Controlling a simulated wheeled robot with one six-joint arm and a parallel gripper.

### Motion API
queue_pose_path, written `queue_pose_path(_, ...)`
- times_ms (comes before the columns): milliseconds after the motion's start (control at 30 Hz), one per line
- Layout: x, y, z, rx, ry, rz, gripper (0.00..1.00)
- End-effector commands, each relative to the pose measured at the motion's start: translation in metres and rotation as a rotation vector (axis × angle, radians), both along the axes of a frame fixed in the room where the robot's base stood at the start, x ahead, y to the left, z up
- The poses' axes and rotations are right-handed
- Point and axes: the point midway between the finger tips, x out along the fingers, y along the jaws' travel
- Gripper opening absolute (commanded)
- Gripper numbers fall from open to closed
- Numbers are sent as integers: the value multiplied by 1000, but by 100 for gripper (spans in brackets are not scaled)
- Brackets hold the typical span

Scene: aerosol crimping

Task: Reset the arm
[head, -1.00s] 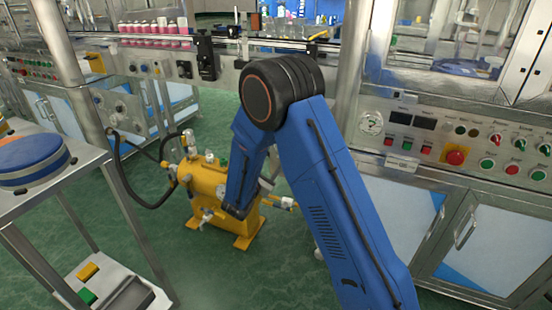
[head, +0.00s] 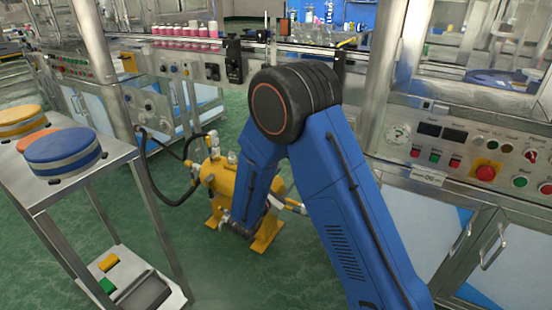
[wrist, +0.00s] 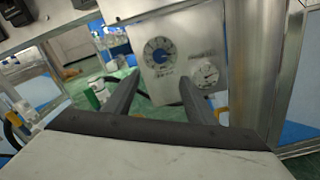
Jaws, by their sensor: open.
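My gripper (wrist: 160,98) shows in the wrist view with its two dark fingers spread apart and nothing between them. It points toward a metal machine panel (wrist: 180,45) with two round dials, which stands beyond the fingertips. In the head view my blue arm is folded, its dark elbow joint high in the middle. The gripper itself is hidden there behind the arm.
A metal cart (head: 135,152) with round blue, orange and yellow pieces stands at left. A yellow machine (head: 215,180) with a black hose is on the green floor behind my arm. A control panel (head: 470,150) is at right. A conveyor with pink-and-white cans (head: 185,30) runs behind.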

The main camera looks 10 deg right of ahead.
Motion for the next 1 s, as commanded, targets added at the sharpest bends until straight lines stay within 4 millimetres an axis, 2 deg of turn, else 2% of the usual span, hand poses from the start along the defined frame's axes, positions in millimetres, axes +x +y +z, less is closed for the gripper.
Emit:
queue_pose_path(167, -4, -16, 11, 26, -3, -42, 51)
queue_pose_path(367, -30, -77, 47, 144, -11, -217, 51)
queue_pose_path(500, -58, -121, 69, 252, -15, -353, 51)
queue_pose_path(700, -104, -171, 93, 418, -27, -529, 51)
queue_pose_path(1000, -181, -222, 115, 704, -59, -762, 51)
